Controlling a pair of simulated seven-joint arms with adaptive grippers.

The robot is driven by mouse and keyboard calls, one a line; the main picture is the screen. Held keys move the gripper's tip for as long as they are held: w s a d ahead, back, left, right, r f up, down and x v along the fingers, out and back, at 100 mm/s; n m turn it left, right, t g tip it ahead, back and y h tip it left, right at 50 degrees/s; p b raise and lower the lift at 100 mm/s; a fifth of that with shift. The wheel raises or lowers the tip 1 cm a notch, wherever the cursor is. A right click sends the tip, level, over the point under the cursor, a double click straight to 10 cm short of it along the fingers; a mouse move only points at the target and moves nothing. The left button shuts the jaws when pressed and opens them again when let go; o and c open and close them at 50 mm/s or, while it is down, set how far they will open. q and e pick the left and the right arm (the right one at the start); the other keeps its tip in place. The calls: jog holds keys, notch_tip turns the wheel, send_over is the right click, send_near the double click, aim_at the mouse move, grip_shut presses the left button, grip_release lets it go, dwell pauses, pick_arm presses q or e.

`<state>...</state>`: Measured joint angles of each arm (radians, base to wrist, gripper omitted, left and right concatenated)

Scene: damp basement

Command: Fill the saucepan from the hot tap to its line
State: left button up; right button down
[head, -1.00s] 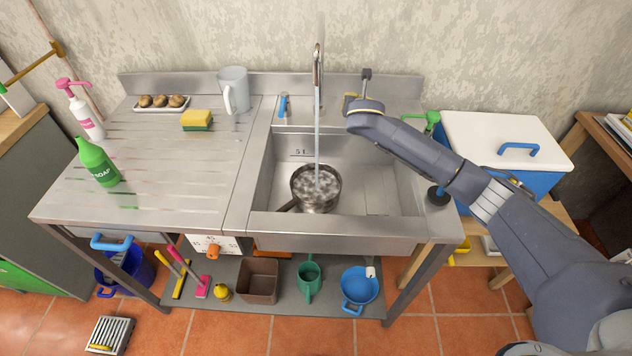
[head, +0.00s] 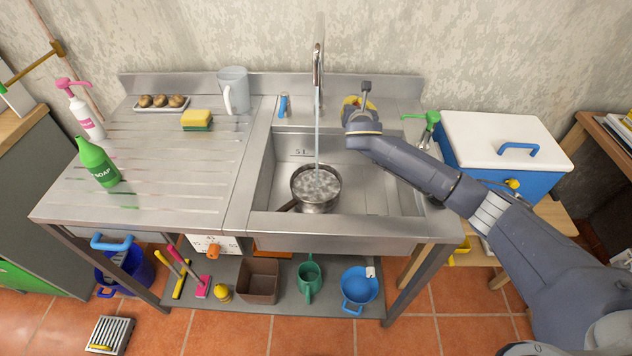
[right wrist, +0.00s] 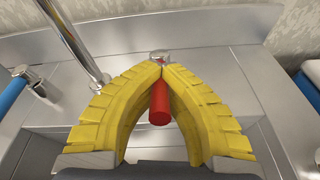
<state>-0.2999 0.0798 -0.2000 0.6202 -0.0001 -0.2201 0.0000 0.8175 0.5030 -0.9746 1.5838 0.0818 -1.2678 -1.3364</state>
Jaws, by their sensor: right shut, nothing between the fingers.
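The saucepan (head: 316,188) stands in the sink basin (head: 378,190) under the tap spout (head: 318,66). A stream of water (head: 317,135) falls into it, and its water surface is churned and pale. I cannot make out a fill line. My right gripper (head: 358,103) is behind the sink, right of the spout. In the right wrist view its yellow fingers (right wrist: 162,64) are shut tip to tip, empty, close to the red tap handle (right wrist: 159,103). Whether they touch it I cannot tell. The blue-handled tap (head: 283,105) is left of the spout. My left gripper is out of view.
The drainboard on the left holds a jug (head: 233,90), a sponge (head: 197,120), a tray of brown things (head: 162,103) and a green soap bottle (head: 98,162). A blue cool box (head: 515,150) with a white lid stands right of the sink.

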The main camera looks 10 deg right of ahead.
jog(key=shift+f+t, duration=0.45)
jog(key=shift+t, duration=0.35)
dwell(1.7)
jog(key=shift+s+f+t+h, duration=0.1)
jog(key=shift+f+t+h, duration=0.25)
jog(key=shift+t, duration=0.45)
jog(key=shift+f, duration=0.1)
jog(key=c, duration=2.1)
grip_release()
jog(key=shift+c, duration=0.2)
jog(key=o, duration=0.8)
